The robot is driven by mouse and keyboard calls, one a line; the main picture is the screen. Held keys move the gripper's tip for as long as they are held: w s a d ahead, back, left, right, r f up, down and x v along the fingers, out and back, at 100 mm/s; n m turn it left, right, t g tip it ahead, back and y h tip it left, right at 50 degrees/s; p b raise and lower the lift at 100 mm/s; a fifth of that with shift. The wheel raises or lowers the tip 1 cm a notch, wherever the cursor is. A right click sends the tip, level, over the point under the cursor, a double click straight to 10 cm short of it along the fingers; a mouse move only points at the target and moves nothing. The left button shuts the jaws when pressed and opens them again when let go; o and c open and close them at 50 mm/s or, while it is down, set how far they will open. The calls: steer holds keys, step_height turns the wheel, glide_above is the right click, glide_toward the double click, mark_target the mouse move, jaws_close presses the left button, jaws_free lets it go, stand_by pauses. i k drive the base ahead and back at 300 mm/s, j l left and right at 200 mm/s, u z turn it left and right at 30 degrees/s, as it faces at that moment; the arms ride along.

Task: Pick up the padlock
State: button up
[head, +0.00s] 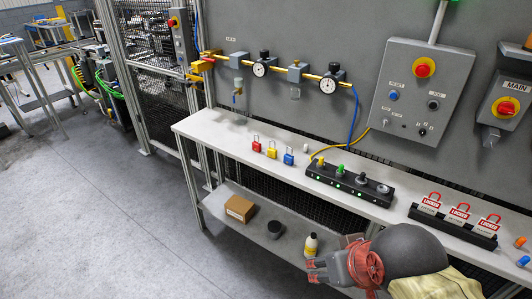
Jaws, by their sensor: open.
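Three small padlocks stand upright in a row on the white bench top (225,136) in the head view: a red padlock (256,146), a yellow padlock (272,153) and a blue padlock (289,159), each with its shackle up. They are apart from one another. My gripper (312,270) is at the bottom of the view, in front of the bench, pointing left. It is open, looks empty and is well away from the padlocks, to their lower right. The arm hides part of the lower shelf.
A black strip (322,175) with several knobs stands right of the padlocks. A black rack (455,226) with red LOCKED tags is farther right. The lower shelf holds a cardboard box (240,208), a dark pot (274,229) and a bottle (310,246).

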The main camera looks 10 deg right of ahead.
mark_target(272, 152)
steer(key=i+j, duration=0.35)
steer(key=j, duration=0.15)
steer(key=i+j, duration=0.3)
steer(key=j, duration=0.2)
steer(key=i+j+z, duration=0.1)
steer(key=z, duration=0.35)
steer(key=i+j+z, duration=0.1)
steer(key=j+z, duration=0.2)
steer(key=z, duration=0.15)
steer(key=j+z, duration=0.25)
steer(key=z, duration=0.25)
